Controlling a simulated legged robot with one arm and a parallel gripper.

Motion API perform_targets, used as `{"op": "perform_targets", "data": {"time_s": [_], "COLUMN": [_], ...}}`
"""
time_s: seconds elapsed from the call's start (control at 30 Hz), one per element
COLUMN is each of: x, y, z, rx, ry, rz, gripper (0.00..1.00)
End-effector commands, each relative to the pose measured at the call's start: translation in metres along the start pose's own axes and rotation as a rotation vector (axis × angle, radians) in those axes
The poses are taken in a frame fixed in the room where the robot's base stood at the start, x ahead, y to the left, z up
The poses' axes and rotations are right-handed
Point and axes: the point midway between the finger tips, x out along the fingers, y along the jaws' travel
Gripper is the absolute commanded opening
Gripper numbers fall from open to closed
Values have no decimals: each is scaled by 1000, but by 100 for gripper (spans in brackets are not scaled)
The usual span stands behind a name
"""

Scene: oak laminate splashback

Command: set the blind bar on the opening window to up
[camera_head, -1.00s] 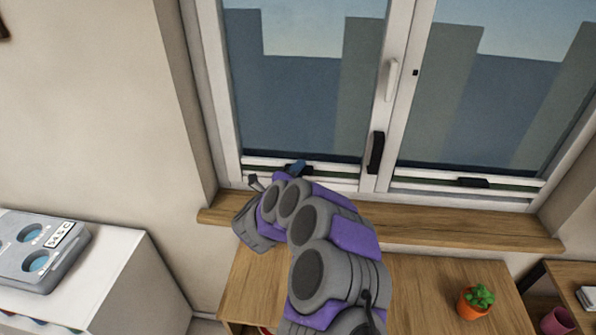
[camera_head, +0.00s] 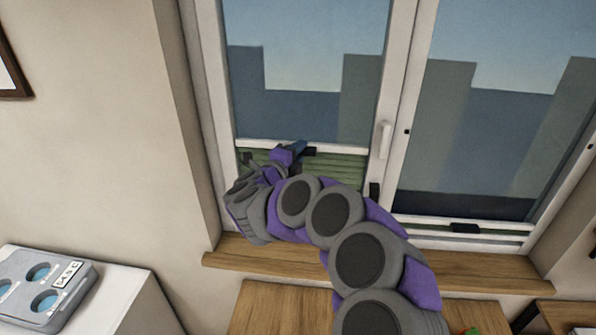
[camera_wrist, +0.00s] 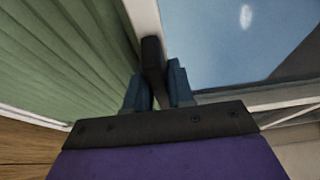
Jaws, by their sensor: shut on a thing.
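The blind bar (camera_head: 343,153) is a white rail across the left window pane, which has a white handle (camera_head: 385,140) on its frame. It stands above the sill, with green pleated blind (camera_head: 340,168) spread below it and clear glass above. My gripper (camera_head: 298,148) is shut on the bar's black grip tab (camera_head: 310,151). In the wrist view, the blue fingers of my gripper (camera_wrist: 158,86) sit on either side of the dark tab (camera_wrist: 152,58), with green blind (camera_wrist: 60,60) to the left. My arm hides part of the lower blind.
The right pane has its own low bar with a black tab (camera_head: 465,228). A wooden sill (camera_head: 460,265) runs below the windows. A white cabinet with a grey device (camera_head: 45,285) stands at the left, and a wooden desk (camera_head: 275,308) is below my arm.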

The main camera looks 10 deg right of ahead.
Motion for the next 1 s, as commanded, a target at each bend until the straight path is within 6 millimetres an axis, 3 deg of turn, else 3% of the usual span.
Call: {"op": "perform_targets", "data": {"time_s": [0.03, 0.6, 0.8, 1.0], "x": [0, 0, 0, -1], "y": [-30, -235, -296, -342], "z": [0, 1, 1, 2], "rx": [5, 5, 2, 1], "ry": [-2, 1, 2, 0], "rz": [-5, -6, -5, -5], "gripper": [0, 0, 0, 0]}}
